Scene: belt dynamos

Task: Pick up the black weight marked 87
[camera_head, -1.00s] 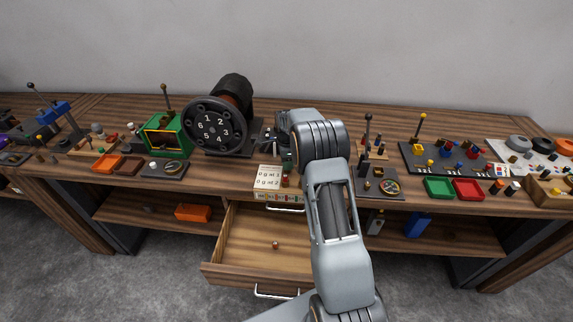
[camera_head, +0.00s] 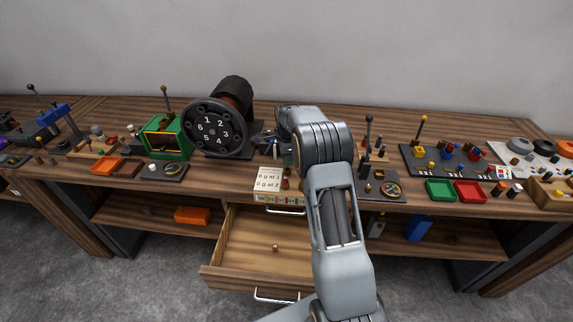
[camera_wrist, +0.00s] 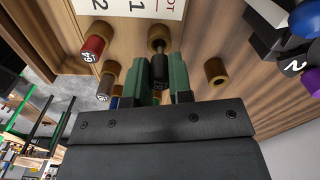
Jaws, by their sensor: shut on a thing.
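In the wrist view, the black weight (camera_wrist: 159,68) stands between the two green fingers of my gripper (camera_wrist: 160,80), which are shut on it. White marks show at its near end, but I cannot read them surely. Around it are a red weight (camera_wrist: 93,44) marked 64, a grey weight (camera_wrist: 106,82) and brass pieces, one of them (camera_wrist: 216,71) to the right of the fingers. In the head view my gripper (camera_head: 280,146) is near the worktop, mostly hidden by my arm, and the black weight cannot be made out there.
A black numbered wheel (camera_head: 212,131) stands left of my gripper. A dark lever board (camera_head: 377,186) stands close on the right.

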